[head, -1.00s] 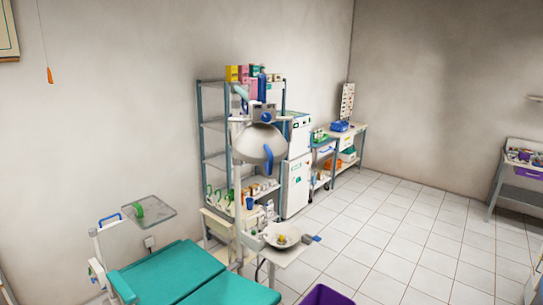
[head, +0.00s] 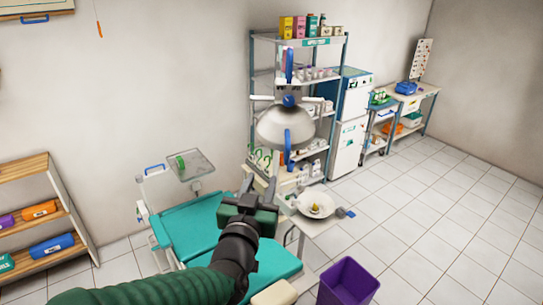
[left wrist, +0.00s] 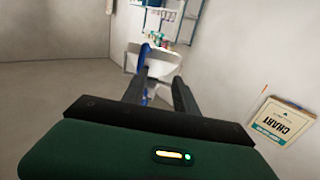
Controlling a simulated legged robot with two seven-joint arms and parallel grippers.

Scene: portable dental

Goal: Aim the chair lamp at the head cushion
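The chair lamp (head: 283,127) is a grey dome with blue handles, hanging above the teal chair (head: 195,228). Its lower blue handle (head: 287,150) points down. A cream pad (head: 275,293) at the chair's near end looks like the head cushion; the picture's bottom edge partly cuts it off. My left gripper (head: 259,180) is below and left of the lamp, fingers apart and empty. In the left wrist view the lamp (left wrist: 160,62) lies beyond the open fingers, with a blue handle (left wrist: 144,58) near the left fingertip. My right gripper is not in view.
A tray on an arm (head: 188,166) stands beyond the chair. A white basin (head: 316,204) and a purple bin (head: 347,284) are right of it. A supply rack (head: 260,65) stands behind the lamp, a wooden shelf (head: 40,215) at left. Floor at right is clear.

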